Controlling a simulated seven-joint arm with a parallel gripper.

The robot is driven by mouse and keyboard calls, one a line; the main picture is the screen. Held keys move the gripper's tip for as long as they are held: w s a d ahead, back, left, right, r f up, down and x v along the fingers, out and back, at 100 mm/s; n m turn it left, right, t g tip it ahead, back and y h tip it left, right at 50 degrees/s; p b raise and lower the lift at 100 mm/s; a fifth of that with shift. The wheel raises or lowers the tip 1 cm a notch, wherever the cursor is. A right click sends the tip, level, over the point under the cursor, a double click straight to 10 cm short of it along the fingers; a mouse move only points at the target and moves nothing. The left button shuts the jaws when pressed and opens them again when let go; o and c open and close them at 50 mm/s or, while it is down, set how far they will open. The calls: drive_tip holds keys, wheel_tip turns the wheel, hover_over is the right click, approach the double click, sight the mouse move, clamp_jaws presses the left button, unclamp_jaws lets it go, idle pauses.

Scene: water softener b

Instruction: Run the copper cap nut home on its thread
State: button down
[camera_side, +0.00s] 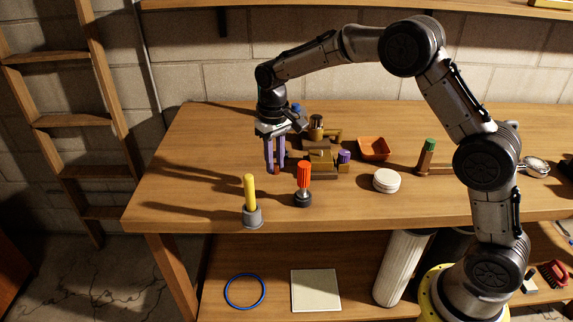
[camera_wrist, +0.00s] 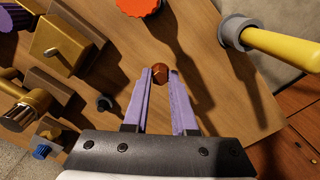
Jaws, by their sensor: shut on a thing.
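My gripper (camera_side: 275,166) points down over the left part of the workbench, its two purple fingers close together. In the wrist view my gripper (camera_wrist: 161,82) is shut on the copper cap nut (camera_wrist: 160,73), a small copper-brown piece between the fingertips. The nut is mostly hidden in the side view. The brass valve assembly (camera_side: 321,157) stands to the right of my fingers, apart from them. In the wrist view its brass block (camera_wrist: 58,48) lies to the left. I cannot tell which part bears the nut's thread.
A red-topped tool (camera_side: 304,175) and a yellow-handled tool in a grey cup (camera_side: 251,195) stand near the front edge. A purple knob (camera_side: 344,156), white discs (camera_side: 386,180), an orange tray (camera_side: 374,149) and a green-topped piece (camera_side: 429,146) are to the right. The bench's left end is clear.

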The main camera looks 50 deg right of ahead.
drive_tip(key=s+d+r+m, duration=0.1)
drive_tip(key=d+r, duration=0.1)
drive_tip(key=d, duration=0.2)
drive_tip(key=s+d+r+m, duration=0.1)
drive_tip(key=d+r+m, duration=0.1)
drive_tip(key=d, duration=0.3)
drive_tip(key=s+d+r+m, duration=0.1)
drive_tip(key=d+r, duration=0.1)
drive_tip(key=d, duration=0.3)
drive_tip(key=shift+s+d+r, duration=0.2)
drive_tip(key=shift+r, duration=0.15)
drive_tip(key=shift+f, duration=0.1)
drive_tip(key=shift+f, duration=2.25)
drive_tip(key=shift+f, duration=1.15)
